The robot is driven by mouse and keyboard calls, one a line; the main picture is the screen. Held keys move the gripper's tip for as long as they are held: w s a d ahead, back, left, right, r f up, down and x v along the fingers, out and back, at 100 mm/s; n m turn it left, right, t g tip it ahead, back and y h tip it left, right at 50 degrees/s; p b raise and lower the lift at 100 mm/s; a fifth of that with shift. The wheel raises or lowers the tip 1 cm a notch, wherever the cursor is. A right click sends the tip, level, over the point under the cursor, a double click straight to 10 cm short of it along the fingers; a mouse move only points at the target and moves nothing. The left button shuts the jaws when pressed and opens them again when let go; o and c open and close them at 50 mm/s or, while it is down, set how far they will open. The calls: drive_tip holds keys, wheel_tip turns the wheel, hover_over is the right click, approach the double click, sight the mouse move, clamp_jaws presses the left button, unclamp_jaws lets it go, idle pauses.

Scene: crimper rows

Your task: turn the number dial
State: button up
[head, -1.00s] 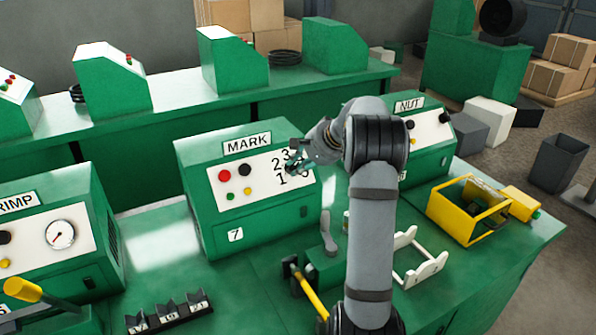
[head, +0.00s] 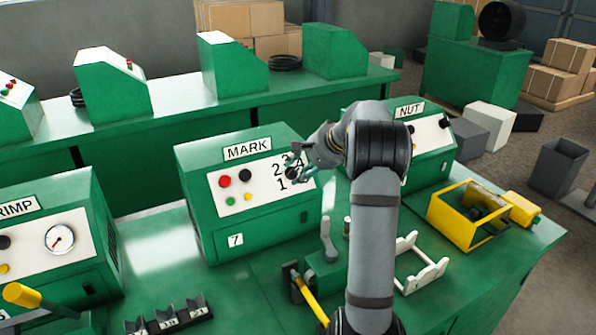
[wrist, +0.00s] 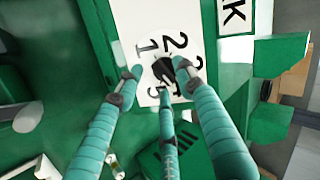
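The number dial (wrist: 163,68) is a small black knob on the white front panel of the green MARK machine (head: 205,165), with printed numbers around it. In the head view the dial is largely covered by my gripper (head: 297,170). In the wrist view my gripper (wrist: 157,77) has its teal fingers spread around the dial. The right fingertip is very near the knob or touching it; I cannot tell which. A gap shows between the left fingertip and the knob. The third finger reaches up from below.
Red and black buttons (head: 235,177) sit left of the dial on the panel. The NUT machine (head: 437,160) stands to the right. A grey lever (head: 328,240), a white stand (head: 420,268) and a yellow frame (head: 465,225) are on the bench in front.

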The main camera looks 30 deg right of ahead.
drive_tip(key=v, duration=1.1)
drive_tip(key=x, duration=1.2)
drive_tip(key=shift+r+p, duration=0.2)
drive_tip(key=shift+p, duration=0.35)
drive_tip(key=shift+f+n+p, duration=0.1)
drive_tip(key=shift+n+p, duration=0.2)
drive_tip(key=shift+n, duration=0.3)
drive_tip(key=shift+f, duration=0.1)
drive_tip(key=shift+b, duration=0.35)
